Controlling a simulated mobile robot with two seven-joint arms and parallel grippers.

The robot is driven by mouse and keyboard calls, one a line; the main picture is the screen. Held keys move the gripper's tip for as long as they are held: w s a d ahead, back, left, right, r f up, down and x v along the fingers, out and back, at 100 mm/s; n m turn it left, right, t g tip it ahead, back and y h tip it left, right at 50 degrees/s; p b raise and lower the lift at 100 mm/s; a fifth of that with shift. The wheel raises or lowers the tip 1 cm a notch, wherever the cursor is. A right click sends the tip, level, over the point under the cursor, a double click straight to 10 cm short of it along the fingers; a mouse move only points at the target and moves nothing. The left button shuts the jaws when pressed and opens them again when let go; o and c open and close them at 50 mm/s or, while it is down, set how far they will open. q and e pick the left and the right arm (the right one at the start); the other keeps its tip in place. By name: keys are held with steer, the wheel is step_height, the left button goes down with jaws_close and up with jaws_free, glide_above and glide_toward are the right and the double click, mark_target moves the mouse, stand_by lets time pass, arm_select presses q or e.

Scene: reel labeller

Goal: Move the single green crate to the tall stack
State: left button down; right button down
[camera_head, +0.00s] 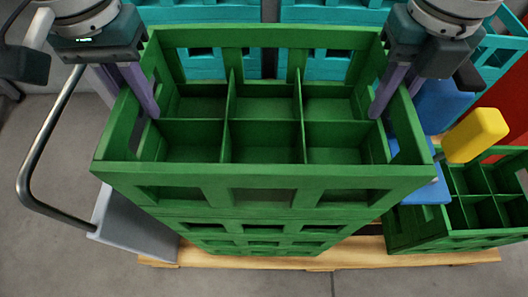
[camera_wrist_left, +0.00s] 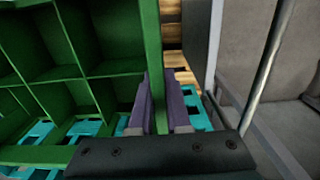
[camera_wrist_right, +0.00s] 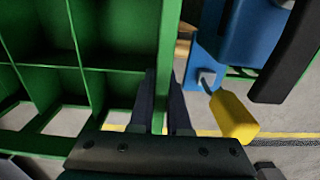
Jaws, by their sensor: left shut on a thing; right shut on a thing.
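A green crate (camera_head: 265,178) with several empty compartments fills the middle of the head view and looks roughly level. My left gripper (camera_head: 150,112) is shut on its left wall, and my right gripper (camera_head: 376,112) is shut on its right wall. In the left wrist view the fingers (camera_wrist_left: 162,108) straddle the green wall; the right wrist view shows the same for the other fingers (camera_wrist_right: 165,108). Directly below the crate are more green crates (camera_head: 262,238) in a stack. I cannot tell whether the held crate touches them.
A wooden pallet (camera_head: 345,257) lies under the stack. Another green crate (camera_head: 455,240) sits lower at the right. Teal crates (camera_head: 330,62) stand behind. A blue part with a yellow block (camera_head: 475,135) is close to the crate's right side. A metal bar (camera_head: 45,150) stands at the left.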

arm_select(q)
steer(key=c, duration=0.9)
jaws_free()
steer(key=shift+f, duration=0.15)
arm_select(e)
steer(key=c, duration=0.9)
jaws_free()
steer(key=shift+f, duration=0.15)
arm_select(q)
step_height(320, 180, up, 11)
steer(key=shift+r, duration=0.45)
arm_select(e)
step_height(320, 180, up, 12)
steer(key=shift+r, duration=0.1)
